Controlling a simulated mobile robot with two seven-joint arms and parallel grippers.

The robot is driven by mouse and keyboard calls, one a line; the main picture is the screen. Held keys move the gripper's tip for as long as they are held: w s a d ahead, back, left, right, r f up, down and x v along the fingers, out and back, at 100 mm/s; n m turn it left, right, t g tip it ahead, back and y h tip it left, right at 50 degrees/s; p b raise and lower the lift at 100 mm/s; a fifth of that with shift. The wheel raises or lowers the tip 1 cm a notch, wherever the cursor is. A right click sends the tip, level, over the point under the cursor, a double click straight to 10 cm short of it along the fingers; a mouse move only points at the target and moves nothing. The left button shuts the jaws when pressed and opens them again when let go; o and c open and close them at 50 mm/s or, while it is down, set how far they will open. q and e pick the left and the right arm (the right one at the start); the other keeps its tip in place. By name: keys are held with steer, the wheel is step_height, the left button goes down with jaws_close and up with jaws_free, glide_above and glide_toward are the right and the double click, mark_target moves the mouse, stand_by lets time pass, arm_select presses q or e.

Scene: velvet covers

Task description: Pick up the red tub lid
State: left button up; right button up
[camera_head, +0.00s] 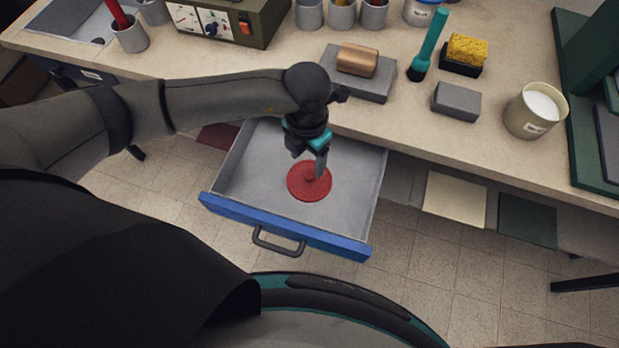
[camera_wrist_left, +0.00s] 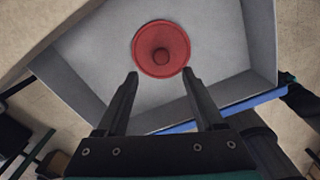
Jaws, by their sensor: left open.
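The red tub lid (camera_head: 303,188) is a round red disc with a small knob in its middle. It lies flat in an open grey drawer (camera_head: 249,178) with a blue front. My left gripper (camera_head: 321,168) is over the drawer, partly in front of the lid. In the left wrist view the lid (camera_wrist_left: 161,34) lies beyond the fingertips, with its knob facing up. The left gripper (camera_wrist_left: 160,75) is open, with nothing between its fingers. The exact height of the fingertips above the lid is hard to tell. My right gripper does not show.
The drawer's blue front (camera_head: 288,228) has a dark handle (camera_head: 278,242). The bench above holds a grey block (camera_head: 372,86) with a wooden piece, a teal brush (camera_head: 431,41), a yellow sponge (camera_head: 467,48) and a white-filled tub (camera_head: 535,110). Drawer walls surround the lid.

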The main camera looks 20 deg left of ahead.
mark_target(310, 175)
arm_select(q)
steer(key=f, duration=0.3)
steer(key=f+b, duration=0.1)
steer(key=f, duration=0.2)
steer(key=shift+w+d+f, duration=0.1)
steer(key=shift+d+f, duration=0.1)
jaws_close()
stand_by(0.5)
